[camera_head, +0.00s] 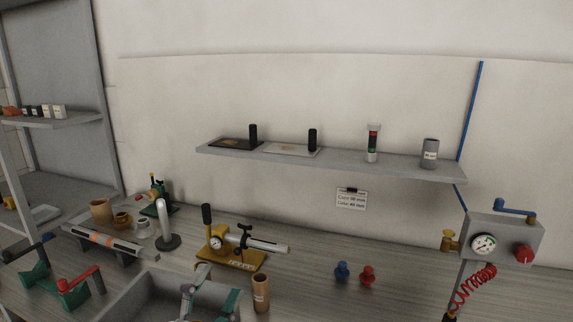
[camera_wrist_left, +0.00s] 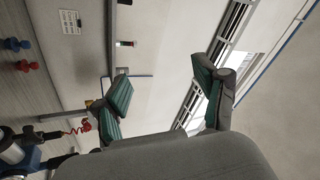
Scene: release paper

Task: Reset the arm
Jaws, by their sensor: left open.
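My left gripper (camera_head: 210,293) shows at the bottom of the head view, over the grey bin on the workbench. Its two green-padded fingers are spread, with nothing between them. In the left wrist view my left gripper (camera_wrist_left: 168,92) is also open and empty, its fingers wide apart against the wall. My right gripper does not show clearly in either view.
The grey bin (camera_head: 137,297) stands at the front, with a brown cylinder (camera_head: 261,293) beside it. A yellow-based pump (camera_head: 232,250) stands behind. A wall shelf (camera_head: 350,164) holds small items. A gauge box (camera_head: 505,238) is at right. Bench space right of centre is mostly clear.

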